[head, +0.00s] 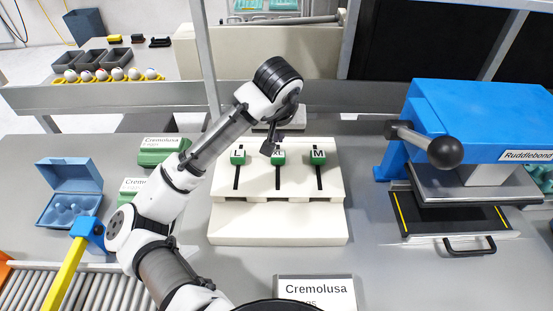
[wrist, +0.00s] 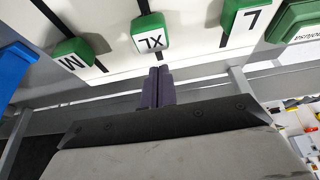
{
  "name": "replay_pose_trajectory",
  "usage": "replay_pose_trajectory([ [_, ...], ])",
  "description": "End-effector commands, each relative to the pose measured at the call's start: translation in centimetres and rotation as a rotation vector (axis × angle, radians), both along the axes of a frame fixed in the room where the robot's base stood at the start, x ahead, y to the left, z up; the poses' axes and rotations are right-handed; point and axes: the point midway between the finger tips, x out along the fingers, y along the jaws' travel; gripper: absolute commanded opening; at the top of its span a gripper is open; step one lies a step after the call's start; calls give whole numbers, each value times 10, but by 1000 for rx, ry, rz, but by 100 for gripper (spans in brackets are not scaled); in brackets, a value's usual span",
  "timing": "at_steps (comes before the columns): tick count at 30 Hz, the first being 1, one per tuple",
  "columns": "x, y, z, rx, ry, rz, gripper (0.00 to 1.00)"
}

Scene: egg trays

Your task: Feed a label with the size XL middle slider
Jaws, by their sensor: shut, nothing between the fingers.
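The white slider board (head: 225,225) stands mid-table with three green sliders, each in a dark vertical slot. The middle slider, marked XL (head: 278,160), is at the upper end of its slot and partly covered by my gripper (head: 268,149). In the wrist view the XL slider (wrist: 151,34) is just beyond my gripper's fingertips (wrist: 157,72). The fingers are pressed together and empty; I cannot tell whether they touch the slider. The slider marked L (wrist: 247,22) and the slider marked M (head: 317,158) are on either side. A Cremolusa label (head: 315,290) shows at the bottom edge.
A blue press (head: 480,105) with a black-knobbed lever stands at the right. An open blue egg box (head: 72,190) and green Cremolusa cartons (head: 160,150) are at the left. A roller conveyor (head: 95,290) is at the lower left. A grey rail (head: 130,97) runs behind the board.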

Motion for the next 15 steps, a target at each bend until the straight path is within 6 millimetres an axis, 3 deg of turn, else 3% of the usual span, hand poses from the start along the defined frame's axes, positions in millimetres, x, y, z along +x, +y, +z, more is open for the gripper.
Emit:
replay_pose_trajectory([
  [9,0,0,-17,-1,0,1,0],
  [15,-4,0,-17,0,1,0,0],
])
